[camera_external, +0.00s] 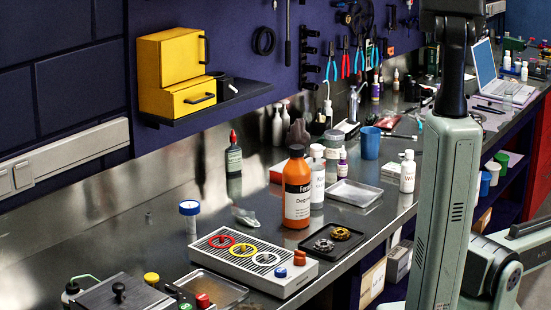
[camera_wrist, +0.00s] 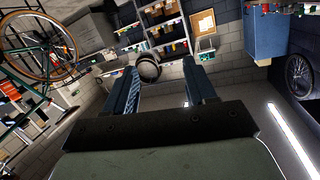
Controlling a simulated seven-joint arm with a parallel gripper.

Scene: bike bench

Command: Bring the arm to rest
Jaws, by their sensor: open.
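My gripper (camera_wrist: 162,72) shows in the wrist view with its two blue-grey fingers spread apart and nothing between them. It points out into the room, away from any near surface. In the external view my arm stands upright at the right, in front of the bench, and its upper end is cut off by the top edge, so my gripper is not seen there. The steel workbench (camera_external: 165,228) runs along the wall to the left of my arm.
On the bench are an orange bottle (camera_external: 297,190), a white tray with coloured rings (camera_external: 217,243), a blue cup (camera_external: 370,142) and a laptop (camera_external: 487,72). A yellow cabinet (camera_external: 165,62) sits on a wall shelf. A bicycle wheel (camera_wrist: 38,48) and shelving (camera_wrist: 165,30) appear farther off.

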